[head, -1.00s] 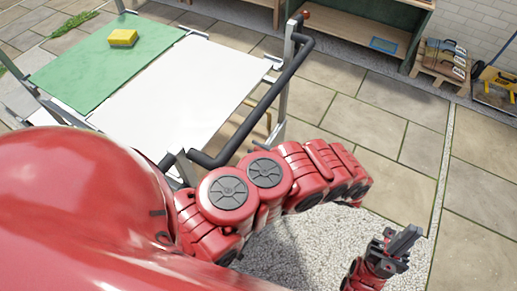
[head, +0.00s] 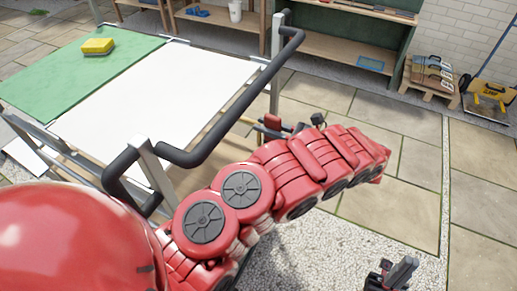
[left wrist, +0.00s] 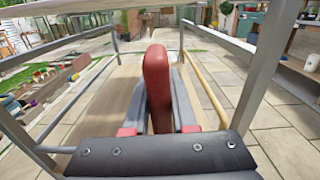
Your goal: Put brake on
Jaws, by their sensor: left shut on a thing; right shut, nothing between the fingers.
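The trolley's red brake lever (left wrist: 157,75) stands up between my left gripper's fingers (left wrist: 158,112) in the left wrist view. The fingers are shut on it. In the head view, my left gripper (head: 274,132) is beside the near right side of the trolley, below the black handle (head: 215,132), partly hidden behind my arm. A small red part (head: 271,121) shows there, probably the lever. The lever's lower end is hidden. My right gripper (head: 391,273) is low at the bottom right, shut and empty, away from the trolley.
The trolley carries a white board (head: 160,90) and a green board (head: 75,72) with a yellow sponge (head: 97,46). A wooden shelf unit (head: 335,52) stands behind, with toolboxes on a pallet (head: 432,85) to its right. The paving (head: 390,120) between is clear.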

